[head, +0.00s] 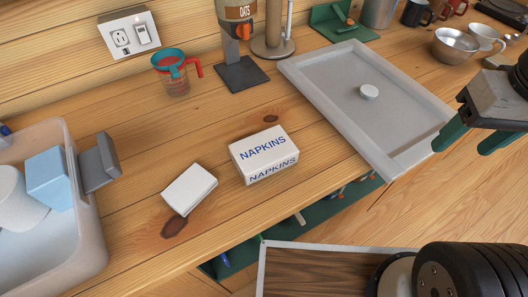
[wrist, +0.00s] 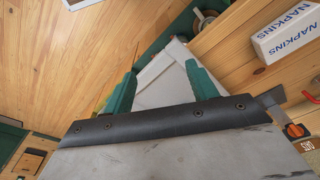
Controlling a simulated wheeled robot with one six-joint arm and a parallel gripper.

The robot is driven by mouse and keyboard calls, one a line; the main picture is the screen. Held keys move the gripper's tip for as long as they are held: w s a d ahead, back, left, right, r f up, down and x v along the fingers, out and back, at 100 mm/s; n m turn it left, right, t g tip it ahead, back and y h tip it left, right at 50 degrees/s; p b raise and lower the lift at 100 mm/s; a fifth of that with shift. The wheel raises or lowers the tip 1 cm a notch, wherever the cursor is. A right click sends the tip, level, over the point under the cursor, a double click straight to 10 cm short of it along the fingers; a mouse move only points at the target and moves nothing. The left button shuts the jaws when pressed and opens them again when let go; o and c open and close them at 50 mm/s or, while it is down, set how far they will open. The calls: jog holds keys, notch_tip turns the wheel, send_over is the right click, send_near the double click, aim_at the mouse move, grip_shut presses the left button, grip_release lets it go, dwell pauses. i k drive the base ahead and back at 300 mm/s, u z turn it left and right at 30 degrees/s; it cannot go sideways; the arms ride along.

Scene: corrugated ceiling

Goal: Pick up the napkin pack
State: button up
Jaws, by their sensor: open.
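The napkin pack (head: 262,155) is a white box with blue "NAPKINS" lettering. It lies on the wooden counter near the middle of the head view, and it also shows at the upper right of the wrist view (wrist: 284,33). My gripper (head: 466,144) has green fingers and is at the right of the head view, well to the right of the pack. In the wrist view its two fingers (wrist: 158,88) are spread apart with nothing between them. The gripper does not touch the pack.
A small white box (head: 190,188) lies just left of the pack. A grey tray (head: 330,75) with a white puck lies behind and right. A plastic bin (head: 85,235) stands at left; a measuring cup (head: 173,80) and oats dispenser (head: 240,72) are behind. Counter front edge is close.

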aim_at(256, 157)
jog(key=u, duration=1.8)
jog(key=k, duration=0.75)
jog(key=z, duration=0.7)
jog(key=i, duration=0.45)
jog(key=u, duration=0.05)
